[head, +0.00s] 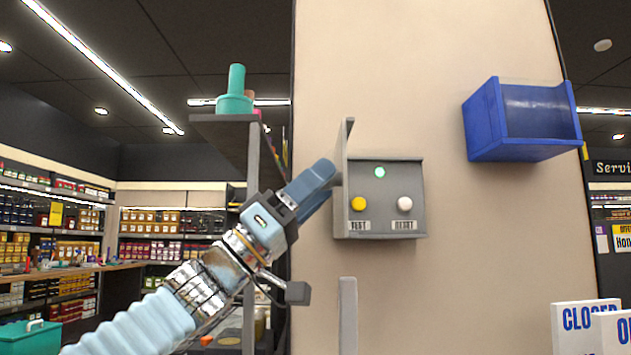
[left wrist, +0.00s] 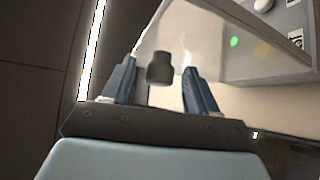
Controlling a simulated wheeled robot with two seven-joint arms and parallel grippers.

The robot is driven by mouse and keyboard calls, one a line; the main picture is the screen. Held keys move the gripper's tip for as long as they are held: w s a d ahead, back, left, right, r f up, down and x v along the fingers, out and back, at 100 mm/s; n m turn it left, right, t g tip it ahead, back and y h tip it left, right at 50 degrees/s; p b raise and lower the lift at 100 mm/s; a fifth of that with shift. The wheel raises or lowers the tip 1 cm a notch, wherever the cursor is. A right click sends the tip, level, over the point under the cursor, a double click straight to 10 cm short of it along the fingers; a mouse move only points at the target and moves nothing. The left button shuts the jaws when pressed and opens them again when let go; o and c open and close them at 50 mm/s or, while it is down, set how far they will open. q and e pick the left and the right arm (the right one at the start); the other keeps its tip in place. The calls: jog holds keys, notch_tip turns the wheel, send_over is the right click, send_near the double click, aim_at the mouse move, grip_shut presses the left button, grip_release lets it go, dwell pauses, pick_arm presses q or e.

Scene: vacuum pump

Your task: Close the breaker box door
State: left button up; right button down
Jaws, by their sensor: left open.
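The grey breaker box (head: 385,200) is on the beige wall, with a lit green lamp, a yellow TEST button and a white RESET button. Its door (head: 346,150) stands open at the box's left edge, seen nearly edge-on in the head view. In the left wrist view the door (left wrist: 215,28) looks like a see-through panel. My left gripper (head: 318,182) is just left of the door. Its fingers (left wrist: 155,88) are apart in the left wrist view, with a dark knob (left wrist: 160,68) appearing between them. I cannot tell whether they touch it. My right gripper is out of view.
A blue open bin (head: 520,125) hangs on the wall to the right. A shelf unit (head: 222,120) with a green object stands behind my left arm. A grey upright bar (head: 348,315) rises below the box. The wall between box and bin is clear.

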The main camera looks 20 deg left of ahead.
pick_arm(q)
grip_shut()
dwell(0.4)
